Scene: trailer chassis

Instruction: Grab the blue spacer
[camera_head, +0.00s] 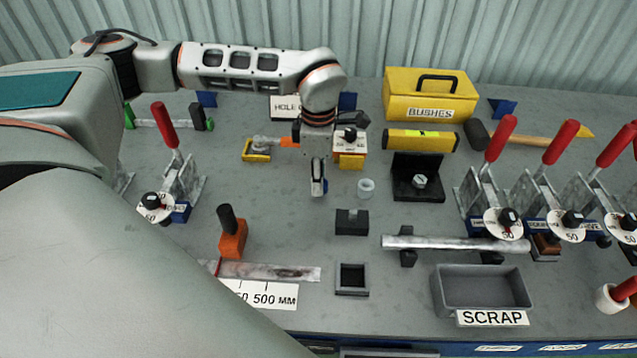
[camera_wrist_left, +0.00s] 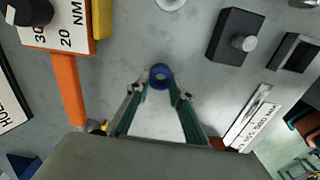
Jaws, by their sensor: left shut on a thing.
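My left gripper (camera_head: 318,184) points down over the middle of the bench in the head view. In the left wrist view its two green fingers (camera_wrist_left: 160,92) come together around the blue spacer (camera_wrist_left: 160,76), a small ring with a hole. The gripper is shut on it at the fingertips. In the head view only a bit of blue (camera_head: 317,188) shows at the fingertips. I cannot tell whether the spacer touches the bench or is just above it. My right gripper is not in view.
A white ring (camera_head: 366,188) stands just right of the gripper. A black block (camera_head: 351,222) and a square frame (camera_head: 352,279) lie nearer. A torque wrench with an orange handle (camera_wrist_left: 70,92) lies beside the gripper. Red-handled clamps (camera_head: 497,140) and a scrap tray (camera_head: 484,306) are at right.

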